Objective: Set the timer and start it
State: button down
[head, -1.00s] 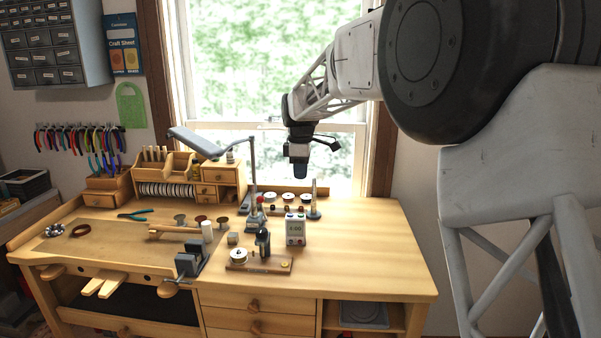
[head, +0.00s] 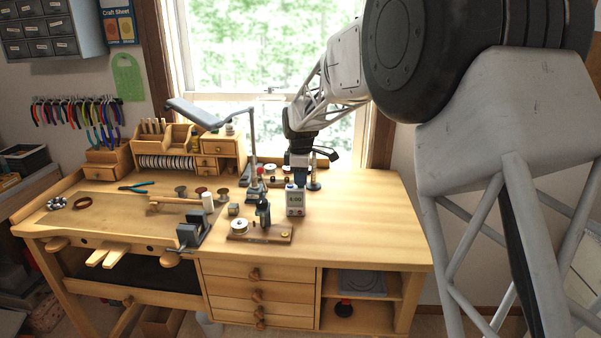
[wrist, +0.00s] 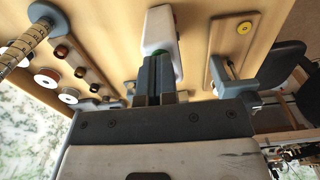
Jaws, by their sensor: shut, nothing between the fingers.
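The timer (head: 295,201) is a small upright white box with a grey display, standing on the right half of the workbench. Its digits are too small to read surely. My gripper (head: 299,182) is shut and empty, pointing down at the timer's top. In the wrist view the shut fingers (wrist: 160,62) overlap the edge of the white timer (wrist: 158,26), and a bit of green shows beside the tips. I cannot tell whether the fingertips touch the timer. The fingers hide part of its top.
A wooden base with a spool and dark post (head: 259,234) stands just left of the timer. A lamp (head: 252,150) and a rack of spools (head: 272,172) stand behind. The bench top (head: 365,220) is clear to the right.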

jog(key=shift+f, duration=0.1)
jog(key=shift+s+f, duration=0.15)
jog(key=shift+f, duration=1.15)
notch_tip(320, 180, up, 16)
jog(key=shift+w, duration=0.25)
dwell(0.5)
